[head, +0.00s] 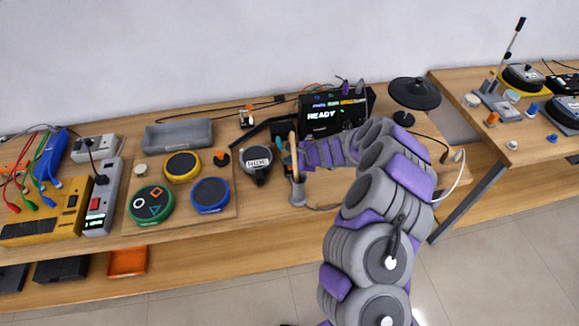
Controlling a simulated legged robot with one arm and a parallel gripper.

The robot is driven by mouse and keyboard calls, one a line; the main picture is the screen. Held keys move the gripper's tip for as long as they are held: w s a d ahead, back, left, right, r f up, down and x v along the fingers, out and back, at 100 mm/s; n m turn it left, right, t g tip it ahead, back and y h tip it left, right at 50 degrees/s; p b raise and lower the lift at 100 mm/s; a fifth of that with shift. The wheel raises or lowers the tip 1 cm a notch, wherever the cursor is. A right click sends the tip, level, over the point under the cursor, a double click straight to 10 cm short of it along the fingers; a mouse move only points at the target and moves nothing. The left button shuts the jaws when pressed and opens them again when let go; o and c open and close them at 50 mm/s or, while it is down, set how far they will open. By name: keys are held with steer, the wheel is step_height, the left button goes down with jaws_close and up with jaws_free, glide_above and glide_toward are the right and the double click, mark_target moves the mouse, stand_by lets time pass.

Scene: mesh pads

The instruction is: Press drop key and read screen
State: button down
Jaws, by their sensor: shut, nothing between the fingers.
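A black screen unit (335,115) stands at the back of the wooden bench and shows "READY" in bright letters. A row of small coloured labels runs above that word, and a smaller line below it is too small to read. A grey round device (257,162) with a white label, which seems to read "RIDE" or "HIDE", sits left of my gripper. I cannot tell which control is the drop key. My gripper (287,160) is shut and empty, in front of and left of the screen. My purple and grey arm covers the bench at the screen's lower right.
Green (151,205), yellow (182,166) and blue (210,195) round pads lie on a board at left. A grey tray (178,135) lies behind them. A grey post (297,193) stands by my gripper. A black disc stand (414,95) is right of the screen.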

steer(key=shift+a, duration=0.1)
steer(key=shift+d+r, duration=0.1)
steer(key=shift+d, duration=0.65)
steer(key=shift+s+a+f+b, duration=0.1)
steer(key=shift+a+f+b, duration=0.5)
steer(key=shift+a, duration=0.3)
steer(key=shift+d, duration=0.1)
steer(key=shift+d, duration=0.1)
